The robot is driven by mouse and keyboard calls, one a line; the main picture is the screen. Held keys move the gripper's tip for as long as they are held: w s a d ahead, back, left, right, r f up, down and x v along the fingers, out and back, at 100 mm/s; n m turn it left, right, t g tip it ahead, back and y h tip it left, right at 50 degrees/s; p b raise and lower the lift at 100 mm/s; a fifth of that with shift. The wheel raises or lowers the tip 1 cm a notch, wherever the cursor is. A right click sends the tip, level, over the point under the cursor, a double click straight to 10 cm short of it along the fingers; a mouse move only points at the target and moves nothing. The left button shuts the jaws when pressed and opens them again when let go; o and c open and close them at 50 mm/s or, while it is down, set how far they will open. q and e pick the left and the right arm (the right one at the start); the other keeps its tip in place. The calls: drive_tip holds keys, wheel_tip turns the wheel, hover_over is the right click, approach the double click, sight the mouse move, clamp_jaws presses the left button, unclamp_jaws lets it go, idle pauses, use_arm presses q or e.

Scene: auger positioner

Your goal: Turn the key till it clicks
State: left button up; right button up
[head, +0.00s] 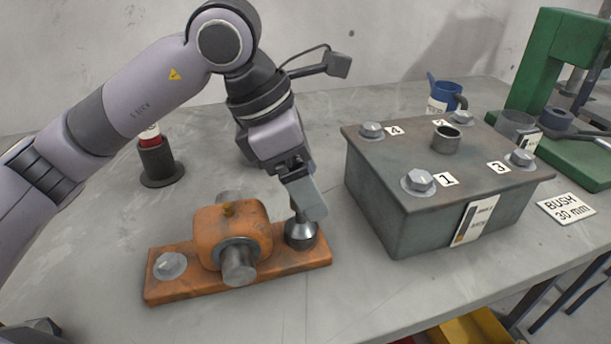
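An orange bearing block (215,228) with a grey shaft through it stands on an orange base plate (205,283) on the bench. A hex bolt (171,265) sits at the plate's left end. At its right end stands a metal key (301,233) with a wide socket-like foot and a thin stem. The fastener under the foot is hidden. My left gripper (304,192) comes down from above onto the stem and appears shut on it; the near finger hides the grasped part. My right gripper is not in view.
A grey gearbox (399,205) with numbered bolts stands close to the right of my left gripper. Behind are a blue jug (446,95) and a green press (562,70). A dark stand (157,160) is at the back left. The bench front is clear.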

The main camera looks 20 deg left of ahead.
use_arm(q)
drive_tip(key=shift+m, duration=0.3)
drive_tip(key=shift+s+m+g, duration=0.1)
drive_tip(key=shift+m+g, duration=0.5)
drive_tip(key=shift+m, duration=0.5)
drive_tip(key=shift+m+g, duration=0.4)
drive_tip(key=shift+m, duration=0.8)
drive_tip(key=shift+s+m+g, duration=0.1)
drive_tip(key=shift+m+g, duration=0.2)
drive_tip(key=shift+m, duration=0.8)
